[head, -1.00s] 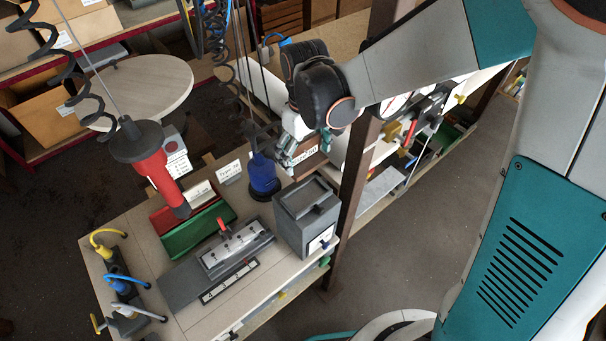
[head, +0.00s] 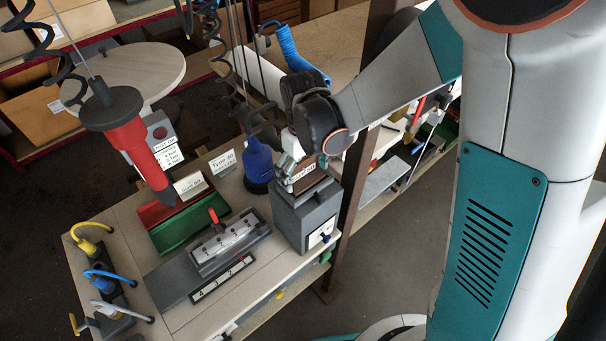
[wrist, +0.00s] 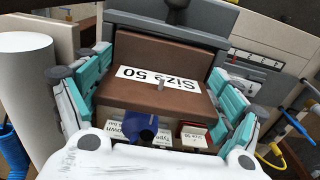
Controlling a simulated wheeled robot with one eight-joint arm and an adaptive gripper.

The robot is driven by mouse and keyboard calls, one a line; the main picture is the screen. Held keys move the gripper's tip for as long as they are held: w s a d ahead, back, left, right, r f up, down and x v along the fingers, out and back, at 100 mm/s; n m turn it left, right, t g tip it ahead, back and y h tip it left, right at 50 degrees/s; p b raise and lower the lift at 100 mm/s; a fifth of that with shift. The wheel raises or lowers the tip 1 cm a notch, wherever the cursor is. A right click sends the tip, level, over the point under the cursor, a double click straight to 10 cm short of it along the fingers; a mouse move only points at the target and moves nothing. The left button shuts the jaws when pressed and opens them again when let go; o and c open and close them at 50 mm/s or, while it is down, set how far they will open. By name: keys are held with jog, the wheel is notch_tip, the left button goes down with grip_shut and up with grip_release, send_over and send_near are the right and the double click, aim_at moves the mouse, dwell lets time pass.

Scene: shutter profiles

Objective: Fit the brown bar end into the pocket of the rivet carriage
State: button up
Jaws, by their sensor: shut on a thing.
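The brown bar end (wrist: 150,92) is a brown block with a white "Size 50" label, upside down in the wrist view. My gripper (wrist: 160,100) is shut on it, with teal fingers on both sides. In the head view the gripper (head: 300,176) and the brown bar end (head: 312,183) are at the top of a grey box-like unit (head: 302,222) at the bench's right end. This unit's grey body (wrist: 175,20) lies just beyond the block in the wrist view. I cannot tell if it is the rivet carriage; its pocket and any contact are hidden.
A grey fixture with a red lever (head: 228,246) lies left of the box. Green (head: 185,230) and red trays are behind it. A blue bottle-shaped tool (head: 259,163) stands close by the gripper. A red tool (head: 133,140) hangs at left. A brown post (head: 356,175) rises at right.

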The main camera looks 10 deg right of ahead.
aim_at(303, 166)
jog(key=shift+f, duration=0.15)
jog(key=o, duration=1)
notch_tip(303, 166, up, 12)
jog(key=p, duration=0.8)
jog(key=shift+r, duration=0.2)
jog(key=shift+r, duration=0.1)
